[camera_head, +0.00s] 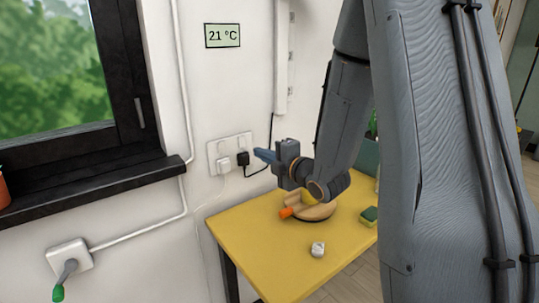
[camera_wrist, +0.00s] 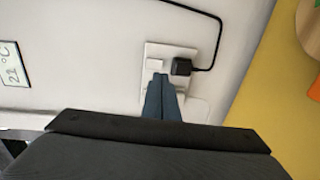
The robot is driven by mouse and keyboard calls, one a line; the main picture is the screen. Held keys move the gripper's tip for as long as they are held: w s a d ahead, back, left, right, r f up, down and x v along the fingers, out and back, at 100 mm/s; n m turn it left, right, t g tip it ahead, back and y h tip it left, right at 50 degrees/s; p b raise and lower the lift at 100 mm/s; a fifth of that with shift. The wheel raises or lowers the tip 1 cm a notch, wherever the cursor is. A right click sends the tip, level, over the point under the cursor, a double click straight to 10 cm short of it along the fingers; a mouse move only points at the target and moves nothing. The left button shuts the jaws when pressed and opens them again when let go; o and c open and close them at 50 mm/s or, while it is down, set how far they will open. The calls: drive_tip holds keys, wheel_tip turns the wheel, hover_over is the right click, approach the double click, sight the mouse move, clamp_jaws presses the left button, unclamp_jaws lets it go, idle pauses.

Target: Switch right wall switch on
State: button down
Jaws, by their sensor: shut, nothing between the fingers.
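A white wall plate (camera_head: 213,150) is on the wall above the table, with a white plug (camera_head: 224,165) at its left and a black plug (camera_head: 243,158) at its right. The plate also shows in the wrist view (camera_wrist: 150,50). I cannot clearly make out a right switch or its position. My gripper (camera_head: 257,153) is shut and empty, its blue fingers pointing at the wall just right of the black plug. In the wrist view the fingertips (camera_wrist: 161,76) overlap the plate beside the black plug (camera_wrist: 181,66) and hide part of it. I cannot tell whether they touch.
A yellow table (camera_head: 255,245) stands below, holding a round wooden piece (camera_head: 318,211), an orange object (camera_head: 286,213), a small white item (camera_head: 318,250) and a sponge (camera_head: 370,214). A black cable hangs by the plate. A wall box (camera_head: 70,254) with a green-tipped lever is lower left.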

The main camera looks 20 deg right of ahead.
sight(243, 146)
drive_tip(key=p+x, duration=0.2)
drive_tip(key=x, duration=0.5)
drive_tip(key=shift+w+a, duration=0.1)
drive_tip(key=shift+w, duration=0.2)
drive_tip(key=shift+f, duration=0.1)
